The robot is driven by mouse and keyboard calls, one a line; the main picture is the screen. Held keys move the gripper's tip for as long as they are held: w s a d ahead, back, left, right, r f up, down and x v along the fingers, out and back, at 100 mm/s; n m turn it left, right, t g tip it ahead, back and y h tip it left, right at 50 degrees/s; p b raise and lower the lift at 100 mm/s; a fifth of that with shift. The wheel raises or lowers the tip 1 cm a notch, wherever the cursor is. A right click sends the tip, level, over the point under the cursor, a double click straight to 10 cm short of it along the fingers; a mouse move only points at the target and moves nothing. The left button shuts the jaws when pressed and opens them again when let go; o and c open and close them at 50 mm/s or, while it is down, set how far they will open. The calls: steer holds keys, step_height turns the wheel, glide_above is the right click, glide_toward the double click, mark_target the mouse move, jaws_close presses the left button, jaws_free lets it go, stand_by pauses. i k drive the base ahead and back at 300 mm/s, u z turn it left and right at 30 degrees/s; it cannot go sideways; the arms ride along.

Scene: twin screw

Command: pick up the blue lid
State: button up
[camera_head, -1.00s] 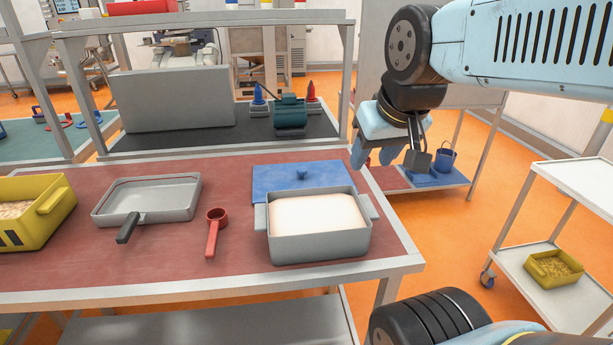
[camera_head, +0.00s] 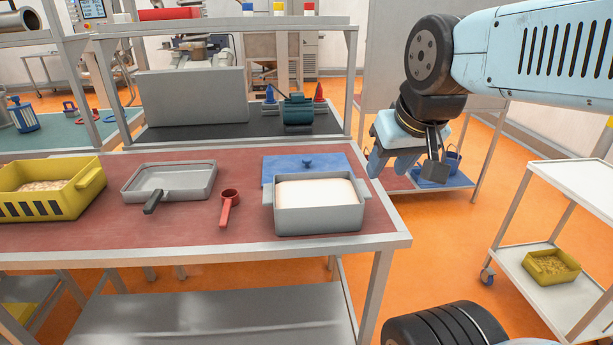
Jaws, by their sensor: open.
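The blue lid (camera_head: 330,160) lies flat on the red table top, behind a grey bin (camera_head: 318,218) filled with white material. The bin hides the lid's front part. A small blue knob stands on top of the lid. My gripper (camera_head: 385,172) is open and empty, to the right of the lid near the table's right edge, fingers pointing down. It is apart from the lid.
A grey tray with a black handle (camera_head: 168,181), a red scoop (camera_head: 228,208) and a yellow crate (camera_head: 50,196) stand on the red table (camera_head: 130,228). A grey panel (camera_head: 193,97) stands behind. A white cart (camera_head: 585,185) is at the right.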

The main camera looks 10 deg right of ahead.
mark_target(272, 166)
steer(key=z, duration=0.45)
steer(key=k, duration=0.1)
steer(key=u, duration=0.1)
steer(key=i, duration=0.15)
steer(key=z, duration=1.85)
steer(key=k, duration=0.8)
steer(key=u, duration=0.85)
steer(key=k, duration=0.55)
steer(key=u, duration=1)
steer(key=i, duration=1.5)
steer(key=z, duration=0.25)
